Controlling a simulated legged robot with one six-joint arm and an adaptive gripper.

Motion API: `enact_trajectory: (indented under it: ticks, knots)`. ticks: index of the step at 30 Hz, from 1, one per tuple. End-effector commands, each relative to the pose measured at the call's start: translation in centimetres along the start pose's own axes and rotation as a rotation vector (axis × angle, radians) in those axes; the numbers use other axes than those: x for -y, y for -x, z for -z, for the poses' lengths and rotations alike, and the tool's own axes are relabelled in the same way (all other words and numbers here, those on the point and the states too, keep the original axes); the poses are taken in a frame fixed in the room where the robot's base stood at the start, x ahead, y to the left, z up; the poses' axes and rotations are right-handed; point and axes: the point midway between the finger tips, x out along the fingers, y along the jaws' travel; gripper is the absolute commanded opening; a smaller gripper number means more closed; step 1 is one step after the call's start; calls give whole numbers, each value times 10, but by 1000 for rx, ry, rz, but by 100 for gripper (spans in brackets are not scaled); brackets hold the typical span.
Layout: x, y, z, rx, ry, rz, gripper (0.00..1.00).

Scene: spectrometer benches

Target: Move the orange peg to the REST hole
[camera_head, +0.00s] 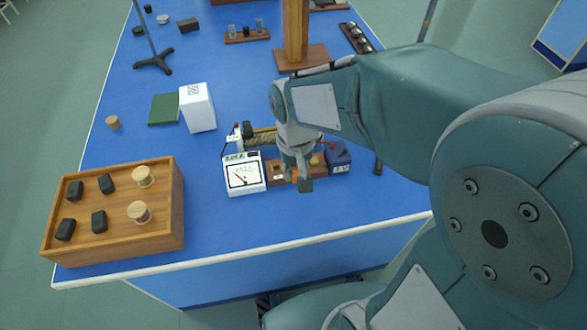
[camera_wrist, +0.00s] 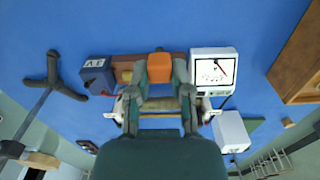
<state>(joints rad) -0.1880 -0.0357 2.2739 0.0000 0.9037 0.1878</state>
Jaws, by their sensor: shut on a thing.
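In the wrist view the orange peg (camera_wrist: 159,67) sits between the two fingertips of my gripper (camera_wrist: 159,72), which is shut on it. In the head view my gripper (camera_head: 298,184) points down over the front of a wooden base (camera_head: 279,178), between the white meter and the blue box. It hides most of the peg there. The wooden base also shows in the wrist view (camera_wrist: 124,62), behind the peg. I cannot make out the REST hole or its label, nor whether the peg is clear of the base.
The white dial meter (camera_head: 243,175) stands left of my gripper, and the blue box (camera_head: 338,158) stands right. A coil (camera_head: 262,138) lies behind. A wooden crate (camera_head: 110,238) with black and tan pieces stands at the left edge. The blue bench (camera_head: 215,225) is clear in front.

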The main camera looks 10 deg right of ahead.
Motion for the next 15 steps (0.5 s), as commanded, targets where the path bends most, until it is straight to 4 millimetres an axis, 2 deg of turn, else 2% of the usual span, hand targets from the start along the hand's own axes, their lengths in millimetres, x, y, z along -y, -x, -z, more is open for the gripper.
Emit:
enact_trajectory:
  ticks: [15]
  knots:
    - [0, 23, 1, -2, 0, 0, 0]
